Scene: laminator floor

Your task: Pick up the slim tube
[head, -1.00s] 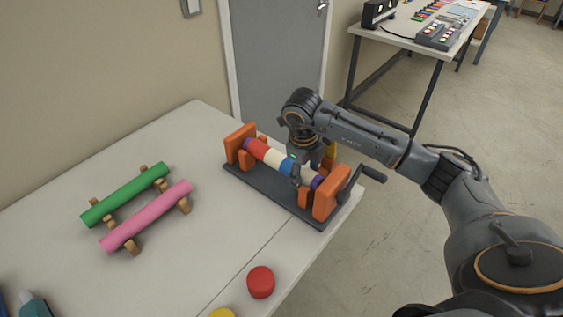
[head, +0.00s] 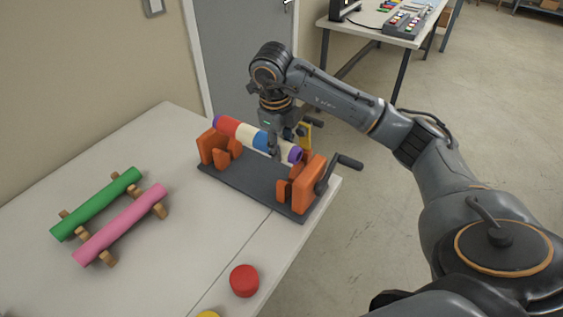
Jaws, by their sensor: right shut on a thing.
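The slim tube (head: 239,131) has purple ends with red, cream and blue bands between. It is tilted slightly down to the right and sits above the orange supports of a dark crank fixture (head: 250,184). My right gripper (head: 272,148) is shut on the tube near its blue and cream bands, coming from above. The gripper partly hides the tube's middle. My left gripper is not in view.
A green tube (head: 97,204) and a pink tube (head: 121,224) lie on wooden rests at left. A red round piece (head: 244,281) is near the table's front edge. The fixture's crank handle (head: 346,161) sticks out right. A second table (head: 372,31) stands behind.

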